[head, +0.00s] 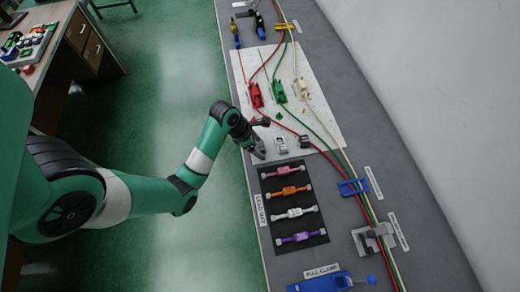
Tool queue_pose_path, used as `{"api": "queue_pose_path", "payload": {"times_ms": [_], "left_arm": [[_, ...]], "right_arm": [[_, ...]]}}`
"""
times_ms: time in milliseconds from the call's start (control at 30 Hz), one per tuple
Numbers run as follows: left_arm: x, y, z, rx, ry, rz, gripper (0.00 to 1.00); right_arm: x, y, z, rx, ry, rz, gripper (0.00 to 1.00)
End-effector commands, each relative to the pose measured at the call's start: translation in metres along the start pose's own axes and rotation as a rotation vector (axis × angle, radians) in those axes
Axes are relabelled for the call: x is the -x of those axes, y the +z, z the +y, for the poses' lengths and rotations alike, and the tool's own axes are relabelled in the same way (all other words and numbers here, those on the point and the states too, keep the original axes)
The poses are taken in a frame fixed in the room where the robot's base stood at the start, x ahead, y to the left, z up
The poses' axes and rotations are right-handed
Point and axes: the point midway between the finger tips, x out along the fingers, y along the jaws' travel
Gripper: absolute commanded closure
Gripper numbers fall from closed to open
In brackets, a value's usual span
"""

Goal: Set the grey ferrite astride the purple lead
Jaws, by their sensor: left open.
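The purple lead (300,238) lies in the bottom row of the black lead mat (295,223). A small light-grey block, which looks like the grey ferrite (280,145), stands on the white board just right of my left gripper. My left gripper (264,138) is open, with its fingers beside the block and apart from it as far as I can tell. A similar dark block (304,141) stands a little further right. My right gripper is not in view.
Pink (284,171), orange (287,191) and white (294,213) leads lie above the purple one on the mat. Red, green and cream cables run along the bench to the right. A blue pull clamp (332,282) is below the mat.

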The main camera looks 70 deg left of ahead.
Motion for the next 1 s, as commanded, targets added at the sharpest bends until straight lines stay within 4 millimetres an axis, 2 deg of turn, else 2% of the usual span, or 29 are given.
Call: {"api": "queue_pose_path", "payload": {"times_ms": [167,200,633,1000], "left_arm": [[0.0005,0.0007,0.0001,0.000,0.000,-0.001,0.18],[0.0006,0.0006,0.0000,0.000,0.000,-0.001,0.21],[0.0007,0.0005,-0.0001,-0.001,0.000,0.000,0.98],[0.0043,0.0016,0.0002,0.000,0.000,-0.001,1.00]], "right_arm": [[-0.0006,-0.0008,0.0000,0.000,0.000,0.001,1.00],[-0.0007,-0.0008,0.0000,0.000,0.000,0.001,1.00],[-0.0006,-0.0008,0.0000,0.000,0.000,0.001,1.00],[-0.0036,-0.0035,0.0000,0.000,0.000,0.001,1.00]]}}
